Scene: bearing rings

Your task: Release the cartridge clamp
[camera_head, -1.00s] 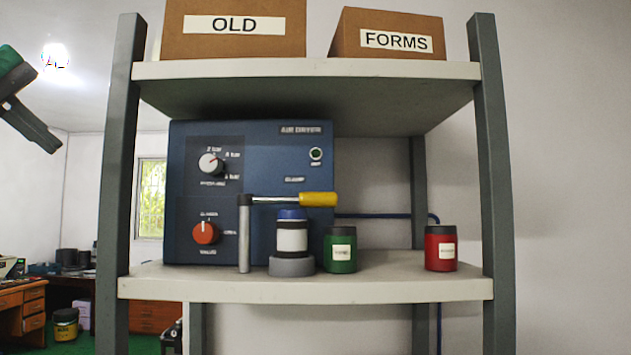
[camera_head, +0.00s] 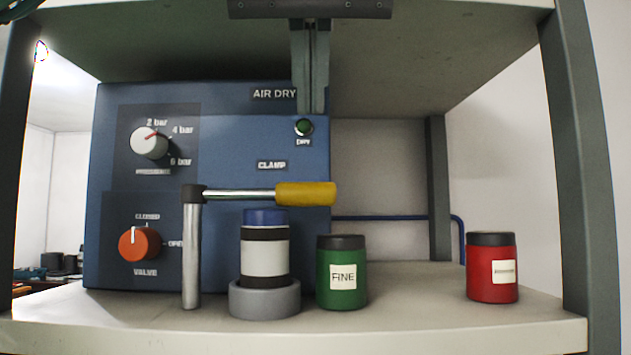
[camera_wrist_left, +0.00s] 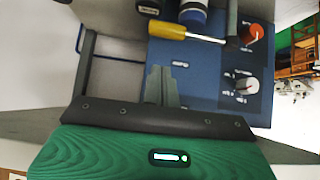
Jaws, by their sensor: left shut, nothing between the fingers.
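The cartridge clamp has an upright metal post (camera_head: 192,255) and a level arm ending in a yellow handle (camera_head: 306,194). The arm passes above the cartridge (camera_head: 264,258), which has a blue top and white band and stands upright in a grey ring base (camera_head: 265,299). My left gripper (camera_head: 311,108) points down from the top, shut and empty, above the yellow handle and apart from it. Its fingers cover part of the blue panel near the green button. In the left wrist view the shut fingers (camera_wrist_left: 160,72) and the yellow handle (camera_wrist_left: 185,31) show. My right gripper is not in view.
A blue air dryer box (camera_head: 230,150) with a white pressure knob (camera_head: 148,143) and orange valve knob (camera_head: 139,244) stands behind. A green jar (camera_head: 342,280) is right of the cartridge, a red jar (camera_head: 492,275) farther right. The upper shelf (camera_head: 440,50) overhangs everything.

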